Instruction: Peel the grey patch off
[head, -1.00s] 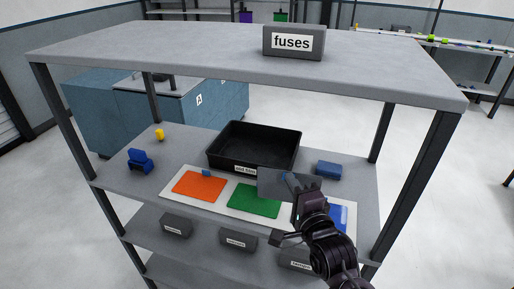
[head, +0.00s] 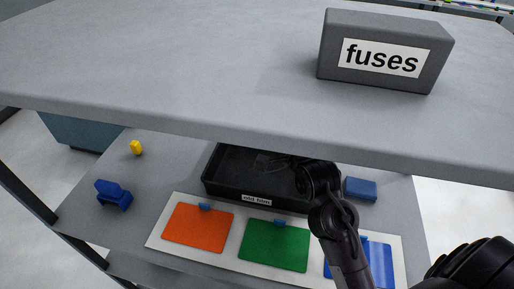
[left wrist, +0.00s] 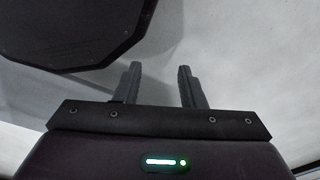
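The white panel (head: 156,236) lies on the middle shelf with an orange patch (head: 197,228), a green patch (head: 275,246) and a partly covered blue patch (head: 378,263). I cannot make out the grey patch now. My right gripper (head: 272,163) is over the black tray (head: 220,186) labelled "old film"; it is dark against the tray, so its fingers are unclear. My right arm hides the tray's right part and some of the panel. My left gripper (left wrist: 158,85) shows in the left wrist view, open and empty above the pale floor.
The top shelf (head: 180,75) overhangs the panel and tray, with a grey "fuses" box (head: 385,52) on it. A blue block (head: 361,188) is right of the tray. A blue object (head: 113,195) and a yellow piece (head: 136,147) stand at the left.

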